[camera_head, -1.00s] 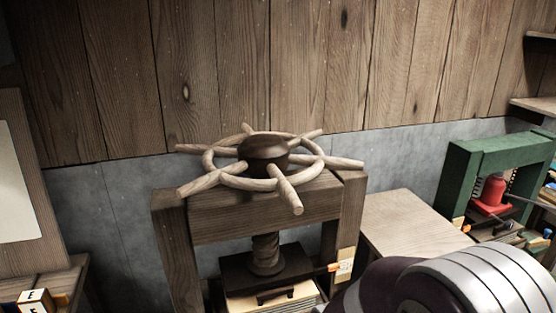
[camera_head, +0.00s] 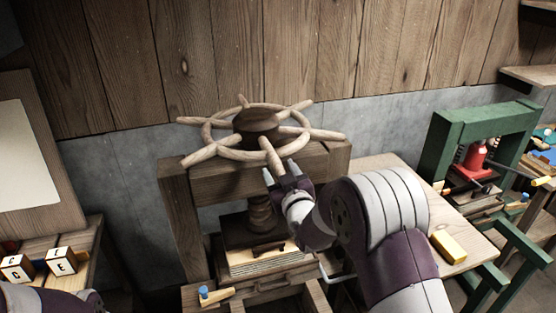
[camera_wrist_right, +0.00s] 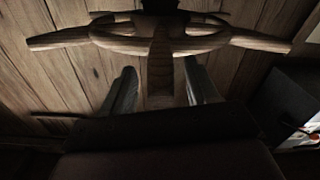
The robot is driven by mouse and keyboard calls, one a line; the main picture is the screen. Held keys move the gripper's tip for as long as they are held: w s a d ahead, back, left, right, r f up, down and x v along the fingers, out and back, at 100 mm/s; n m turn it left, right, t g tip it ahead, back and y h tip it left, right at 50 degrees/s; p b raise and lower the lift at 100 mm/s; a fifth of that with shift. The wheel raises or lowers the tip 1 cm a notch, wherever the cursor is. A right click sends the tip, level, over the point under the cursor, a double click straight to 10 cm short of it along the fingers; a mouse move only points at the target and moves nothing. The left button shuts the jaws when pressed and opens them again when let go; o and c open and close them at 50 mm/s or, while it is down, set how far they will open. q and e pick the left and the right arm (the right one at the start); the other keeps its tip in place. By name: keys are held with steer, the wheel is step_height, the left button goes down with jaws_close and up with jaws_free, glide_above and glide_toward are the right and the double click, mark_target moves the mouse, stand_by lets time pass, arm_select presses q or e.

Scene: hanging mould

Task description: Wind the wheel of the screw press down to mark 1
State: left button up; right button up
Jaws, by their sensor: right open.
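The screw press stands in the middle of the head view. Its pale wooden wheel (camera_head: 222,154) has a dark hub (camera_head: 256,122) and several handles pointing outward. The screw (camera_head: 261,213) runs down to a dark platen (camera_head: 240,232) above a pale stack (camera_head: 255,262). My right gripper (camera_head: 280,172) is open at the front of the wheel, with its fingers on either side of the front handle (camera_head: 271,154). The right wrist view shows this handle (camera_wrist_right: 161,75) between the two fingers. The mark scale is hidden behind my right arm. My left gripper is out of view.
A green press (camera_head: 440,145) with a red jack (camera_head: 474,157) stands at the right. A side table (camera_head: 385,166) holds a yellow block (camera_head: 448,246). Letter blocks (camera_head: 62,261) sit at the lower left. The wooden wall rises behind the wheel.

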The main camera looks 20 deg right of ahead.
steer(key=w, duration=0.2)
steer(key=shift+w+a, duration=0.15)
steer(key=shift+w, duration=0.2)
steer(key=shift+s, duration=0.1)
